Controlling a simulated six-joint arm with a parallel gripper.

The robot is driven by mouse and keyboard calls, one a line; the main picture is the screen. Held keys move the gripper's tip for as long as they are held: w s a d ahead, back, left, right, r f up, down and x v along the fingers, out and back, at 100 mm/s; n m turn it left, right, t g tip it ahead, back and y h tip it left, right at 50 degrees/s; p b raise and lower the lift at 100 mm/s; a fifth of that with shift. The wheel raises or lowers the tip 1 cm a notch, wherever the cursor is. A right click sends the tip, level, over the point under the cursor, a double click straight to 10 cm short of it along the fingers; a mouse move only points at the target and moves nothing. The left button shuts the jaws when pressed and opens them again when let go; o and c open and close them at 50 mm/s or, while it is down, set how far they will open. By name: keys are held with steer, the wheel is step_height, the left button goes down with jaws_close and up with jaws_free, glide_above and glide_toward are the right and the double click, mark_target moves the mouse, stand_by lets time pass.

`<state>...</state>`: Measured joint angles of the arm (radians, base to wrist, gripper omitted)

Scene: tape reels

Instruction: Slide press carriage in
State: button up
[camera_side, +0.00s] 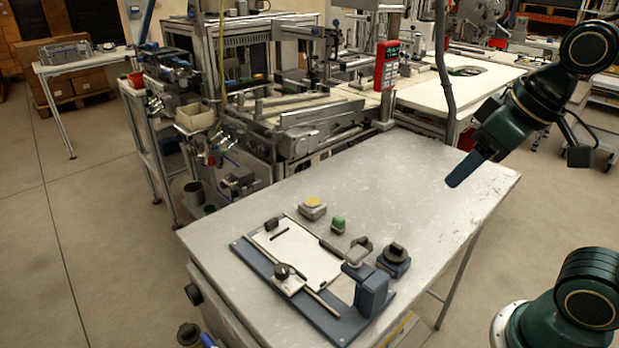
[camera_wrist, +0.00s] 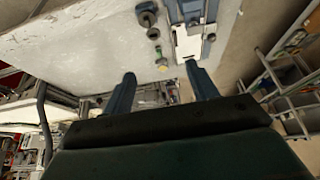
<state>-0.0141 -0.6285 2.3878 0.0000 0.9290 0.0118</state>
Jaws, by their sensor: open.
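The press fixture has a blue base plate (camera_side: 258,262) with a white plate (camera_side: 305,252) on it, near the table's front left. A small pale carriage with a black knob (camera_side: 285,272) sits on a rod at the plate's near edge; I take it to be the press carriage. A blue block (camera_side: 371,290) stands at the right end of the base. The white plate also shows in the wrist view (camera_wrist: 188,44). My gripper (camera_side: 456,181) is open and empty, above the right part of the table and well away from the fixture. Its two fingers show apart in the wrist view (camera_wrist: 160,72).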

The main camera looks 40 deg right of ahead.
steer(key=w+a+r+g, duration=0.1)
steer(key=w+a+r, duration=0.15)
steer(key=w, duration=0.85)
steer(key=g, duration=0.4)
glide_above(271, 219)
step_height(271, 219, down, 16)
steer(key=shift+f, duration=0.2)
steer(key=shift+s+f, duration=0.1)
steer(key=shift+f, duration=0.05)
step_height(271, 219, down, 14)
steer(key=shift+r, duration=0.25)
